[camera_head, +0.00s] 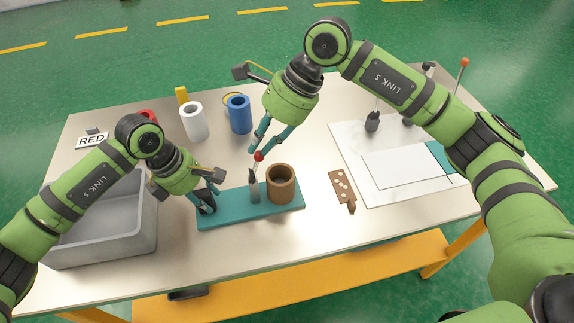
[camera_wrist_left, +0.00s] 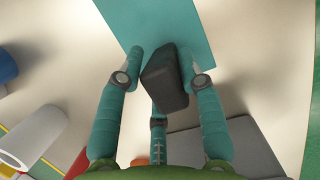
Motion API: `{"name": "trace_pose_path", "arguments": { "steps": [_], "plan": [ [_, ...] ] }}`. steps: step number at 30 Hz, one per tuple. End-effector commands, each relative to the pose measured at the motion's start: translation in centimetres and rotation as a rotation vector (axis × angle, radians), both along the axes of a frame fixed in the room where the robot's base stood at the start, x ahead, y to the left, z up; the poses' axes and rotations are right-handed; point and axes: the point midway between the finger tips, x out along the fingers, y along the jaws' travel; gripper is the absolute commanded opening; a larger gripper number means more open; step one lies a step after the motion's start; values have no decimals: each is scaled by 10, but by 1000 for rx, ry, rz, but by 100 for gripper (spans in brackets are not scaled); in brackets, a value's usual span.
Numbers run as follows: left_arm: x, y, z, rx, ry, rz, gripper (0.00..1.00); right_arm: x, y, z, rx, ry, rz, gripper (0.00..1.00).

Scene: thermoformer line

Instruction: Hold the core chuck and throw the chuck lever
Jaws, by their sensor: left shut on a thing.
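A teal base plate (camera_head: 240,212) lies near the table's front edge. A dark block (camera_head: 207,207), which appears to be the core chuck, stands at its left end. My left gripper (camera_head: 207,194) is shut on this block; in the left wrist view the block (camera_wrist_left: 165,80) is between the teal fingers. A grey upright lever part (camera_head: 254,190) stands mid-plate, with a red knob (camera_head: 258,156) above it. My right gripper (camera_head: 257,151) has its fingertips at the red knob, pointing down; how tightly they close is unclear. A brown hollow cylinder (camera_head: 281,186) stands on the plate's right.
A grey bin (camera_head: 105,245) stands left of the plate. White (camera_head: 194,122) and blue (camera_head: 239,114) rolls stand behind, with a red one by a RED sign (camera_head: 92,140). A brown card (camera_head: 341,187) lies to the right, before a white board (camera_head: 350,140).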

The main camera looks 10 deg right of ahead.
Motion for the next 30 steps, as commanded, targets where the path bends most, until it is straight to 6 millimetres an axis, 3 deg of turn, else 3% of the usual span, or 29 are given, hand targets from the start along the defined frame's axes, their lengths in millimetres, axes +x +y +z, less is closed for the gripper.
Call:
{"name": "trace_pose_path", "arguments": {
  "steps": [1,14,30],
  "plan": [
    [-1,-6,2,-14,-4,-11,0,-4,1,-10,-10,21,4,30],
    [0,-3,3,-9,-6,-7,0,-2,-1,-7,-9,15,-1,30],
    [1,0,1,0,-3,-1,0,-1,-39,27,-7,10,-2,30]
  ]
}}
